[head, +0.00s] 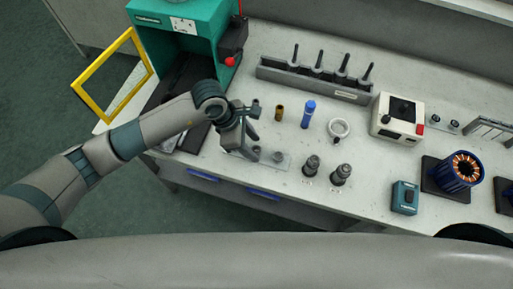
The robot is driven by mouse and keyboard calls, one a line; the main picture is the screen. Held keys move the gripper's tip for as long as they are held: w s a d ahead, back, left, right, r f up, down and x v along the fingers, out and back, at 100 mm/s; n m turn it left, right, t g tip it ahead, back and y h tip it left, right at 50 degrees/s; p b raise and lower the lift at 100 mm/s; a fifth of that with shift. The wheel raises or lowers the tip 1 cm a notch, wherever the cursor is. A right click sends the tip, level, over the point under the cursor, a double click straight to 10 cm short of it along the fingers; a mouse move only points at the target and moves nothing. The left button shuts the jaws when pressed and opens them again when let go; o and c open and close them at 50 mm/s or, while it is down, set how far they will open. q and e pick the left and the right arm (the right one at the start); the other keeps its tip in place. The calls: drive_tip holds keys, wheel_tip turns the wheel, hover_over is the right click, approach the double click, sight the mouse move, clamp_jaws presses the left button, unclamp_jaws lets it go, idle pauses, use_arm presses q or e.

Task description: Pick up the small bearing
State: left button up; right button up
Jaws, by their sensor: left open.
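My left gripper (252,145) reaches in from the left and hangs over the front left of the bench, its fingers open with nothing seen between them. Just right of its fingertips, a small round grey piece (278,157), which may be the small bearing, sits on a flat grey plate. The fingers look close to it but not around it; whether they touch the plate is unclear. My right gripper is not in view.
A brass cylinder (279,112) and a blue tube (308,114) stand behind the gripper. Two dark stepped parts (341,174) stand to the right near the front edge. A grey rack (313,78) and green press (190,32) with yellow frame (113,75) are behind.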

sight(254, 149)
use_arm(q)
drive_tip(key=shift+c, duration=0.7)
drive_tip(key=c, duration=0.8)
drive_tip(key=shift+o, duration=0.2)
drive_tip(key=shift+r+b, duration=0.6)
drive_tip(key=shift+r, duration=0.25)
drive_tip(key=shift+d+r+b, duration=0.2)
drive_tip(key=shift+r+b, duration=0.55)
drive_tip(key=shift+r, duration=0.45)
drive_tip(key=s+d+r+b, duration=0.4)
drive_tip(key=s+d+r, duration=0.2)
drive_tip(key=d, duration=0.3)
drive_tip(key=shift+s+d+r, duration=0.15)
drive_tip(key=shift+s+r, duration=0.1)
drive_tip(key=shift+r, duration=0.25)
